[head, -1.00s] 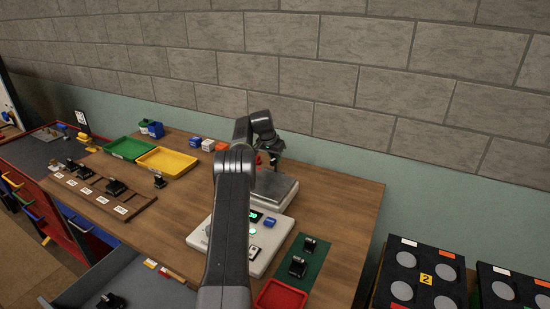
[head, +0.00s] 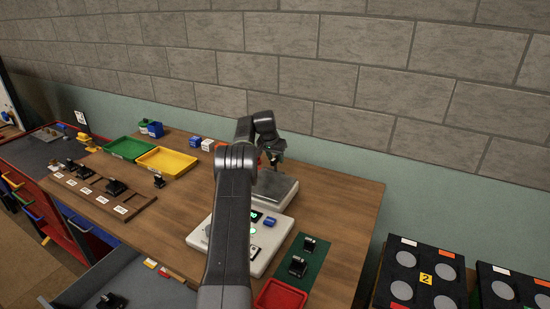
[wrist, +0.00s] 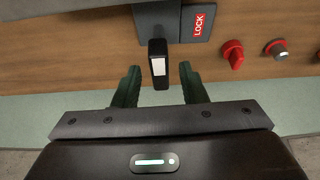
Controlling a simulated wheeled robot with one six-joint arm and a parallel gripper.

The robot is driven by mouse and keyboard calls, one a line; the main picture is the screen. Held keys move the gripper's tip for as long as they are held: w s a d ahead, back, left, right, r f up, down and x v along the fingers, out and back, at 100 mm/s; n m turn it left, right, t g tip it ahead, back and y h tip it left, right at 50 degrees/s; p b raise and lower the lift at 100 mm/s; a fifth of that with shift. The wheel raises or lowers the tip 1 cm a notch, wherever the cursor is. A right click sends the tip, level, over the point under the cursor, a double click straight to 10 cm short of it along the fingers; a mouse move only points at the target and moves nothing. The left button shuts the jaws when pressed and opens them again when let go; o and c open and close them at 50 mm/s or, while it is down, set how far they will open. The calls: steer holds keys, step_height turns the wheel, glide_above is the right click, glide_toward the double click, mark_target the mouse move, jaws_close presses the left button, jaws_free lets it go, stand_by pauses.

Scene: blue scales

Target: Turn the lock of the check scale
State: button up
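The check scale (head: 283,190) stands on the wooden table in the head view, with a grey weighing plate and a pale body partly hidden behind my arm. In the wrist view, a black lever with a white face (wrist: 159,66) sticks out from a grey plate that bears a red LOCK label (wrist: 199,25). My gripper (wrist: 160,74) is open, with one dark green finger on each side of the lever's lower end. Gaps show on both sides, so it is not clamped. In the head view my gripper (head: 271,158) is at the scale's far side, and the lever is hidden.
A red knob (wrist: 233,54) and a grey-and-red knob (wrist: 276,48) sit right of the lock. A blue block (head: 270,222) is on the scale's body. A green mat (head: 302,262) with black weights and a red tray (head: 280,295) lie in front. Bare table extends right.

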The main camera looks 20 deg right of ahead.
steer(key=b+v, duration=0.3)
steer(key=v, duration=1.1)
steer(key=shift+w+f, duration=0.15)
steer(key=p+x, duration=0.3)
steer(key=x, duration=1)
steer(key=shift+d+f, duration=0.1)
steer(key=shift+f, duration=0.15)
steer(key=shift+f+m, duration=0.1)
steer(key=shift+m, duration=0.2)
